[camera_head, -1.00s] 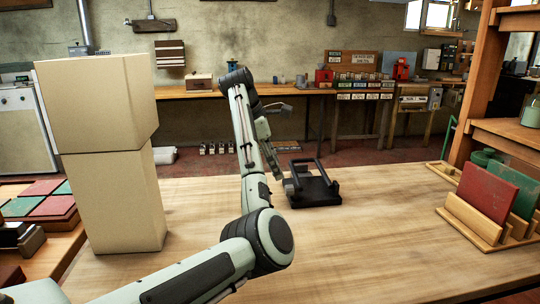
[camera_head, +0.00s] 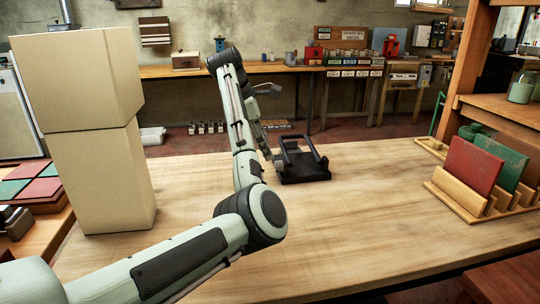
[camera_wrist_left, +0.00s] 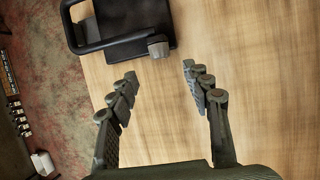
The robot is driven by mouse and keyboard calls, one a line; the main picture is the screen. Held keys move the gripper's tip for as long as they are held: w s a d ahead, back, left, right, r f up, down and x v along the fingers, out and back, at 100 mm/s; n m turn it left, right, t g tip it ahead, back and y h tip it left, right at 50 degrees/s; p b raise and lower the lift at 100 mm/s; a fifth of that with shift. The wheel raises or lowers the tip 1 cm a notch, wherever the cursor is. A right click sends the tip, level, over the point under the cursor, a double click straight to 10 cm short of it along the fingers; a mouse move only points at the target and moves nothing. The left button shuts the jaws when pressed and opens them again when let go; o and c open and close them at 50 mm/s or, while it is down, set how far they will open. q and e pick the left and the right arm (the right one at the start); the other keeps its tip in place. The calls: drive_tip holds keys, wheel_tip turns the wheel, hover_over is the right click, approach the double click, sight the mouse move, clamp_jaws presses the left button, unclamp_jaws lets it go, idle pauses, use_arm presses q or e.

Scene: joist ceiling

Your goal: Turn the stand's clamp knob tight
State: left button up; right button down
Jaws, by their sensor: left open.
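The black stand (camera_head: 306,176) sits on the wooden table with its raised frame upright. In the left wrist view the stand (camera_wrist_left: 130,22) is at the top, and its grey clamp knob (camera_wrist_left: 158,46) sticks out from its near edge. In the head view the knob (camera_head: 279,164) is small, at the stand's left side. My left gripper (camera_head: 267,150) is beside the knob in the head view. In the wrist view the left gripper (camera_wrist_left: 158,84) is open and empty, its fingertips short of the knob and apart from it. My right gripper is not in view.
Two stacked cardboard boxes (camera_head: 105,180) stand at the left of the table. A wooden rack (camera_head: 465,203) with red and green panels is at the right. The bare table top (camera_head: 350,220) is clear between. A workbench (camera_head: 190,72) runs along the back wall.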

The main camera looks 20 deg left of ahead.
sight(275, 164)
use_arm(q)
drive_tip(key=x, duration=0.7)
drive_tip(key=shift+d, duration=0.1)
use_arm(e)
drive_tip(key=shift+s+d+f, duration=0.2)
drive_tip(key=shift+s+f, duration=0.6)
use_arm(q)
drive_tip(key=c, duration=0.5)
clamp_jaws()
drive_tip(key=shift+s+d+f+t+y, duration=0.2)
drive_tip(key=shift+t+y, duration=0.3)
drive_tip(key=shift+t, duration=0.3)
drive_tip(key=shift+m+t+y, duration=0.5)
drive_tip(key=shift+t, duration=0.5)
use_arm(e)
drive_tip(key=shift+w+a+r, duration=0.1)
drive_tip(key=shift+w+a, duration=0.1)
